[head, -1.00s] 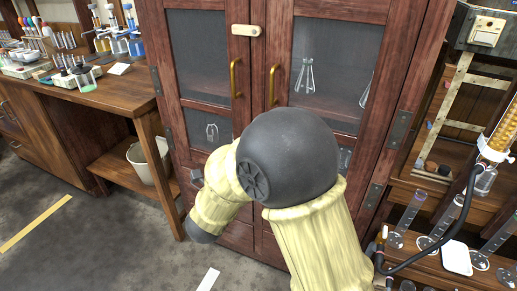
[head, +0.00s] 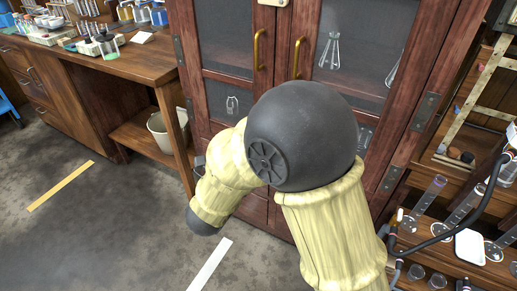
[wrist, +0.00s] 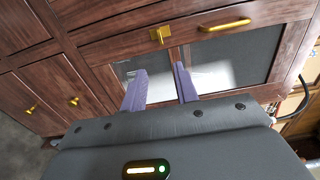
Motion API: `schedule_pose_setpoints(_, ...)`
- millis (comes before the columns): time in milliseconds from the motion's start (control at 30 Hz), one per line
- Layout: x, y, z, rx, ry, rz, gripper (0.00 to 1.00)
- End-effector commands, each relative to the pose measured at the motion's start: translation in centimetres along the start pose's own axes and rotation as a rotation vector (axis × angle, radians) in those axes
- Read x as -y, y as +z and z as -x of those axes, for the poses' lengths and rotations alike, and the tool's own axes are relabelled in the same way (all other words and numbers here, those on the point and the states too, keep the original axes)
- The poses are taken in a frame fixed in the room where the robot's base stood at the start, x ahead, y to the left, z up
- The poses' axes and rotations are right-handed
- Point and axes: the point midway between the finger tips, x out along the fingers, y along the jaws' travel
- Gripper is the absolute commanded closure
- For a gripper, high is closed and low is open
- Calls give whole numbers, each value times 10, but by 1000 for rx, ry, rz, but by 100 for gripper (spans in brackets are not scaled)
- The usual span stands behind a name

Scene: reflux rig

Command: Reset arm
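My gripper (wrist: 160,88) shows in the wrist view with its two purple fingers apart and nothing between them. It faces the wooden cabinet (wrist: 85,95), whose brass handles and glass panes lie beyond the fingertips. In the head view my bent arm, with yellow sleeves and a dark round joint, stands in front of the same cabinet with glass doors (head: 284,35). My gripper itself is hidden in the head view.
A wooden bench (head: 130,65) with racks and bottles is at the left, with a white bin (head: 160,130) beneath it. A shelf with tilted cylinders (head: 430,198) and a black hose (head: 470,208) is close at the right. The floor (head: 100,220) at the left is clear.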

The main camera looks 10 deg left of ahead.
Motion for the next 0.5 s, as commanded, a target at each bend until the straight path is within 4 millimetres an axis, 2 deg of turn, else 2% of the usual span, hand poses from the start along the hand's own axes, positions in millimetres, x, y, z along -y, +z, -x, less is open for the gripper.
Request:
schedule_pose_setpoints(367, 0, 0, 0, 0, 0, 0, 70)
schedule_pose_setpoints(500, -1, -1, -7, 19, 20, 21, 70)
